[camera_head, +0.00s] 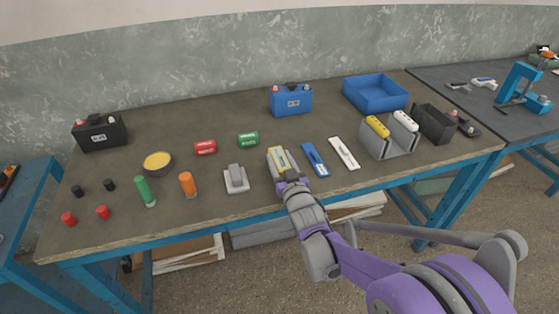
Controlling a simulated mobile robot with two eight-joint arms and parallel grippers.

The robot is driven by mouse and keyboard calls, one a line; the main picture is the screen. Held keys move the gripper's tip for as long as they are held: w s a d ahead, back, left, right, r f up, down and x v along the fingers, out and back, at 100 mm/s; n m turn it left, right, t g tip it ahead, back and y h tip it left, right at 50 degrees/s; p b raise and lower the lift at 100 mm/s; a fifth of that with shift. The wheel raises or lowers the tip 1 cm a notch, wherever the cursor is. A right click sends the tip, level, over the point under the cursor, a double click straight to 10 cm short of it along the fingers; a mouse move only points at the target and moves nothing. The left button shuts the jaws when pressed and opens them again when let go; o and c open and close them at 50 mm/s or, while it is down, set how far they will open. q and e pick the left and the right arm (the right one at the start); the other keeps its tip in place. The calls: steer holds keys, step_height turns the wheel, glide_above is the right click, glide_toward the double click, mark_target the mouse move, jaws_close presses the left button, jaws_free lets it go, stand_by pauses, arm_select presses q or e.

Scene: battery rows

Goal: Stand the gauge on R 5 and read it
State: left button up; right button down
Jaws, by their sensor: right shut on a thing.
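My right gripper (287,181) is at the front middle of the table, shut on a small grey thing with a yellow top (279,160). The jaws cover its near end, and I cannot tell whether it touches the table. It may be the gauge, but its face is too small to read. I cannot make out an R 5 label. A red can-shaped piece (205,147) and a green one (248,138) lie farther back with unreadable marks. My left gripper is not in view.
A grey stand (236,181) and blue (315,160) and white (344,153) strips flank my gripper. A grey holder (388,145) with yellow and white cylinders stands right. Black (100,134) and blue (291,101) batteries and a blue tray (375,92) stand behind.

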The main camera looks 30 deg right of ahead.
steer(key=shift+f, duration=0.1)
steer(key=c, duration=0.7)
jaws_free()
steer(key=shift+f, duration=0.15)
steer(key=shift+c, duration=0.2)
steer(key=o, duration=0.5)
steer(key=shift+c, duration=0.2)
